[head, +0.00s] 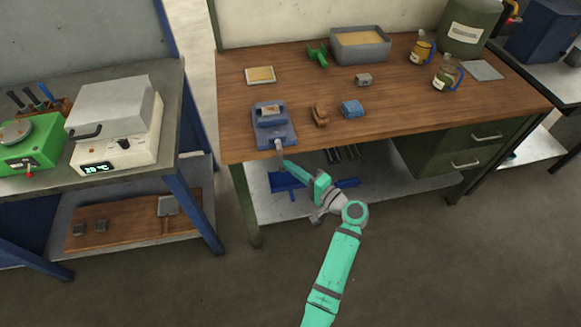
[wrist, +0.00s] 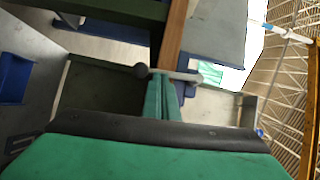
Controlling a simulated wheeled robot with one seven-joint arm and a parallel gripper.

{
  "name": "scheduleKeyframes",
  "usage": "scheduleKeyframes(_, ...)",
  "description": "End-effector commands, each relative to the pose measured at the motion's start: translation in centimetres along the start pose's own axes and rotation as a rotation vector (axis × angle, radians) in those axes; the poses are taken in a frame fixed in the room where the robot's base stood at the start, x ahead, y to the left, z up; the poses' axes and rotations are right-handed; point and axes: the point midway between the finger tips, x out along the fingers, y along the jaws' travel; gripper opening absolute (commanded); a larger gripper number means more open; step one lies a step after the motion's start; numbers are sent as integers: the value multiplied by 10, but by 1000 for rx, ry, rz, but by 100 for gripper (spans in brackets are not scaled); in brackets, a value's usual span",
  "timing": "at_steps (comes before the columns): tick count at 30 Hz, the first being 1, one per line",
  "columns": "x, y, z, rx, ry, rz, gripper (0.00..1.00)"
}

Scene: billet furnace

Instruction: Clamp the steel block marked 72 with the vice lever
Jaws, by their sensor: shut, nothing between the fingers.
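The blue vice (head: 287,134) sits at the front left of the wooden bench. A small grey block (head: 270,110) shows at its jaws; its marking is too small to read, and I cannot tell how tightly it sits. The vice lever (head: 278,146) is at the vice's front, by the bench edge. In the wrist view the lever (wrist: 180,75) is a grey bar with a round knob, crossing just beyond my fingertips. My gripper (head: 283,163) is shut and empty, its tip close to the lever. It also shows in the wrist view (wrist: 163,98); contact cannot be told.
On the bench are brown (head: 319,116) and blue (head: 351,108) items right of the vice, another grey block (head: 364,79), a sand-filled tray (head: 360,52) and oil cans (head: 421,50). A furnace (head: 115,120) stands on the left table. Below the bench is a shelf (head: 290,205).

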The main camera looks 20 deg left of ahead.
Motion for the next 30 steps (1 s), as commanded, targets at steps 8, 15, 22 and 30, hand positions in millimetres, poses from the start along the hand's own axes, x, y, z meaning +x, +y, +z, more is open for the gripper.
scheduleKeyframes(8, 1, 1, 2, 1, -11, 3, 0)
scheduleKeyframes(15, -22, 0, -17, 0, -10, 0, 0)
scheduleKeyframes(22, -70, 0, -19, 0, -10, -1, 0)
scheduleKeyframes(30, -120, 0, -24, 0, 3, 0, 0)
